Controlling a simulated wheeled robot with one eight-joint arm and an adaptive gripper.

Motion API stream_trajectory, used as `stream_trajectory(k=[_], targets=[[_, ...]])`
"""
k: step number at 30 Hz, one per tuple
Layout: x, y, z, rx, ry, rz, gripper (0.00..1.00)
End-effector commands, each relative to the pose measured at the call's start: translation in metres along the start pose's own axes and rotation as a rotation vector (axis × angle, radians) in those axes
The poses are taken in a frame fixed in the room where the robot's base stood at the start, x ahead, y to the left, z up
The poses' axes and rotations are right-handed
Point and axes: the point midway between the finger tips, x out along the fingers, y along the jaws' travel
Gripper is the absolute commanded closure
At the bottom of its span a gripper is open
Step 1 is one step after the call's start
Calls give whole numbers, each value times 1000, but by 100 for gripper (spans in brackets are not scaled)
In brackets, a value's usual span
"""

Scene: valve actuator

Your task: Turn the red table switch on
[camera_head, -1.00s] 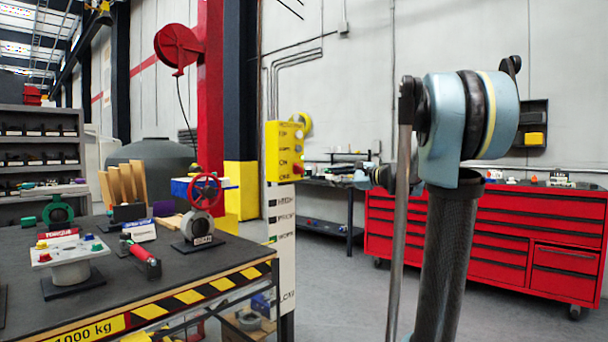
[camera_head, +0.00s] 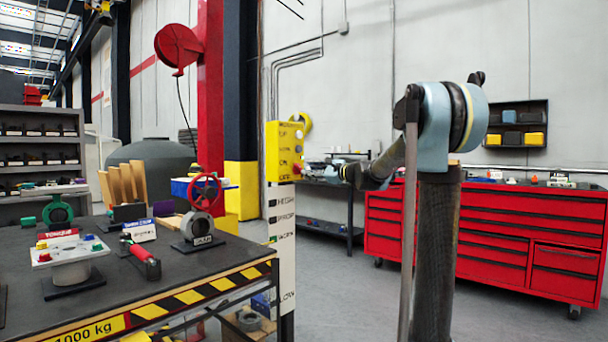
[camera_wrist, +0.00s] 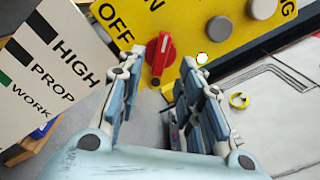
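In the wrist view, a red rotary switch (camera_wrist: 161,58) sits on a yellow panel (camera_wrist: 215,22) marked "OFF" at its left. Its knob is long and stands about upright in the picture. My gripper (camera_wrist: 163,68) is open and empty; its fingers spread either side of the switch, and I cannot tell whether they touch it. In the head view, the yellow panel (camera_head: 284,150) stands on a white post. My gripper (camera_head: 322,170) is just right of its lower edge. A separate red-handled lever (camera_head: 146,262) lies on the black table (camera_head: 190,268).
Grey round buttons (camera_wrist: 217,28) sit on the panel near the switch. The white post (camera_head: 281,230) carries level labels. A red tool cabinet (camera_head: 505,240) stands at right. Open floor lies between.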

Motion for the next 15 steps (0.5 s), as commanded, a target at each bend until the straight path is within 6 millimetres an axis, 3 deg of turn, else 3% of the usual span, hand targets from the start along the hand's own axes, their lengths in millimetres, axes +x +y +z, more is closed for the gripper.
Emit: stream_trajectory(k=[6,15], targets=[[31,0,0,0,0,0,67],[44,0,0,0,0,0,67]])
